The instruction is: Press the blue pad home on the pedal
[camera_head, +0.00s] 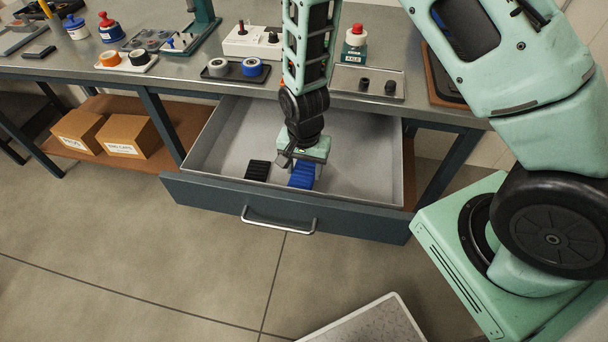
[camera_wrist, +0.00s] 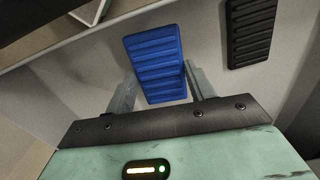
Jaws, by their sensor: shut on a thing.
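The blue pad (camera_head: 302,175) is a ribbed block low in the open drawer (camera_head: 230,146). My gripper (camera_head: 306,160) is over the drawer and shut on the blue pad. In the wrist view the blue pad (camera_wrist: 157,66) sits between the two fingers of my gripper (camera_wrist: 160,88). A ribbed black pad (camera_head: 257,170) lies on the drawer floor to the left of the blue pad; the wrist view shows it at upper right (camera_wrist: 250,32). I cannot tell whether the blue pad touches the drawer floor. I cannot make out the pedal with certainty.
The drawer front with its handle (camera_head: 279,222) stands out over the floor. The workbench (camera_head: 200,83) above holds a dark tray with rolls (camera_head: 236,70), a metal tray with two black pieces (camera_head: 370,84) and a white box (camera_head: 252,42). The drawer's right part is bare.

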